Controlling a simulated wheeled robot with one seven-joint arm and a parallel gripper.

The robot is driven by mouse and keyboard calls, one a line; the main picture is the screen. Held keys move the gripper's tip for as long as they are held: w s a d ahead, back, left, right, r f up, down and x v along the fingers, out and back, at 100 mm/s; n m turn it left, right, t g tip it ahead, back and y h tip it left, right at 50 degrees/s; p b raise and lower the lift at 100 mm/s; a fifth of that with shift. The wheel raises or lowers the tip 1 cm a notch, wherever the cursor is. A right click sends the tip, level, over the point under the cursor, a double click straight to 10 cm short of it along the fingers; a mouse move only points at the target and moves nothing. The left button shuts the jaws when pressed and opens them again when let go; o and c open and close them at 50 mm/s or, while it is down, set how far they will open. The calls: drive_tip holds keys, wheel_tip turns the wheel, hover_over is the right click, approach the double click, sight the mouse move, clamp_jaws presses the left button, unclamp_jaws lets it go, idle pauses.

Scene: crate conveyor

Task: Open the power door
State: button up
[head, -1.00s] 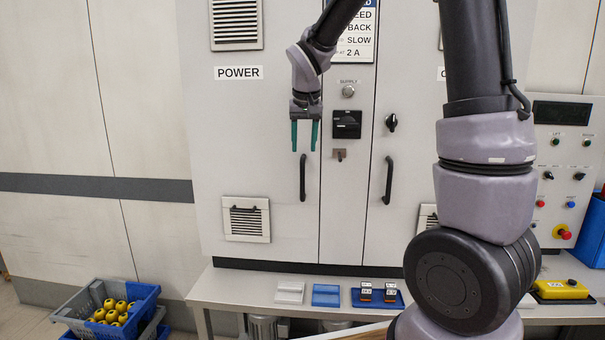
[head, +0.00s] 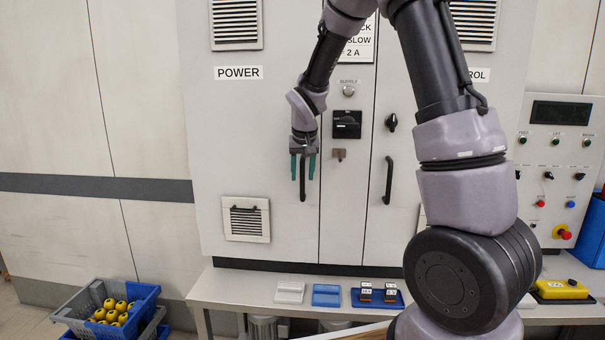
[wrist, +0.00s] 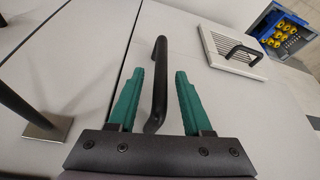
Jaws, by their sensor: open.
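The power door (head: 245,130) is the light grey cabinet door under the POWER label (head: 238,73), and it stands shut. Its black bar handle (head: 303,190) runs upright near the door's right edge. My gripper (head: 303,172) is open, with green fingers pointing down in the head view, over the upper part of the handle. In the wrist view the handle (wrist: 157,85) lies between the two open fingers of my gripper (wrist: 168,80), with gaps on both sides. The handle's upper end is hidden by my gripper in the head view.
A black rotary switch (head: 347,124) and a small latch (head: 339,154) sit right of the door. The control door's handle (head: 388,180) is further right. A bench (head: 235,290) with fuse trays stands below. A crate of yellow parts (head: 75,312) is at lower left.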

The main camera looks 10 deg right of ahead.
clamp_jaws()
idle(1.3)
